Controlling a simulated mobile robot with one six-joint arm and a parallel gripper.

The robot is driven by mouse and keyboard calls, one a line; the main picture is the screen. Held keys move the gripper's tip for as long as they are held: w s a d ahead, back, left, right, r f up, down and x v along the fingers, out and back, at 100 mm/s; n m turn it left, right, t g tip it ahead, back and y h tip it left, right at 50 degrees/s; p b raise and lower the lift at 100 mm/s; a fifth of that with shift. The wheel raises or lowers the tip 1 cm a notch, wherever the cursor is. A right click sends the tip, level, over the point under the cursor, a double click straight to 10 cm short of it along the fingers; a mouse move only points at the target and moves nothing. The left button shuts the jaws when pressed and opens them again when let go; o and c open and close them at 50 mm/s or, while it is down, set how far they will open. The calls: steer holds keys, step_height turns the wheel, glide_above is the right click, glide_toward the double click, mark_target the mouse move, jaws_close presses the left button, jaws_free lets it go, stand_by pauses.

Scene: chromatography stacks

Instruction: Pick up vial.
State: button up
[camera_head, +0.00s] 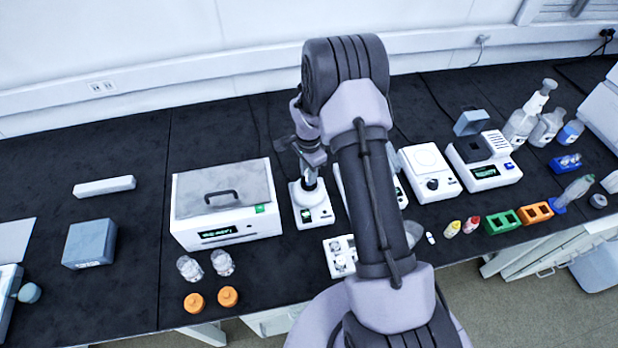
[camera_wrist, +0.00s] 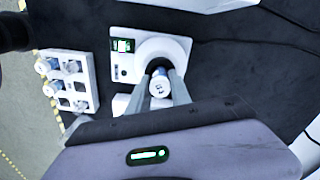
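A small vial (camera_wrist: 159,86) with a pale, marked top stands between the two fingers of my gripper (camera_wrist: 162,80) in the wrist view. One finger is on each side of it, close in; whether they touch it is too small to tell. The vial is over the dark round opening of a white device (camera_wrist: 123,69) with a green display. In the head view, my gripper (camera_head: 311,160) points down over the same white device (camera_head: 312,217); the vial is not clear there, and my arm hides part of the bench.
A white rack (camera_wrist: 91,62) with several vials stands left of the device in the wrist view, near the bench edge. A lidded box instrument (camera_head: 228,240) stands left of the device in the head view. More instruments, including a white one (camera_head: 430,158), stand to the right.

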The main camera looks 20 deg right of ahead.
jaws_close()
steer(key=shift+r, duration=0.3)
step_height(320, 180, up, 3)
steer(key=shift+r+p, duration=0.2)
steer(key=shift+p, duration=0.25)
steer(key=s+a+r, duration=0.1)
steer(key=s+a, duration=0.2)
steer(key=s, duration=1.2)
step_height(320, 180, up, 6)
steer(key=p, duration=0.4)
steer(key=shift+s, duration=0.35)
